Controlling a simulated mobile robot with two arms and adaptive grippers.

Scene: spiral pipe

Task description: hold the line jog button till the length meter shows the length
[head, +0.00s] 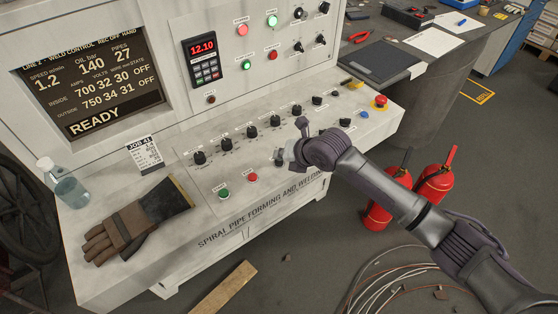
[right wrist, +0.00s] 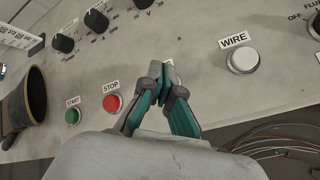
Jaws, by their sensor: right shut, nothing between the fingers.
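My right gripper (head: 283,156) is over the lower front part of the console's sloping panel, its fingers together and empty. In the right wrist view the closed fingertips (right wrist: 163,82) lie between the red STOP button (right wrist: 112,103) and the white WIRE button (right wrist: 243,61). They cover whatever is there, with only a sliver of a label showing behind them, so I cannot read it or tell contact. No line jog button is readable. A red digital display (head: 202,47) above a keypad reads 12.10. My left gripper is not in view.
A green START button (head: 224,193), a row of black knobs and a red emergency knob (head: 380,102) are on the panel. A JOB 41 card (head: 144,153), gloves (head: 135,222) and a bottle (head: 68,185) are at left. Fire extinguishers (head: 434,184) stand on the floor at right.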

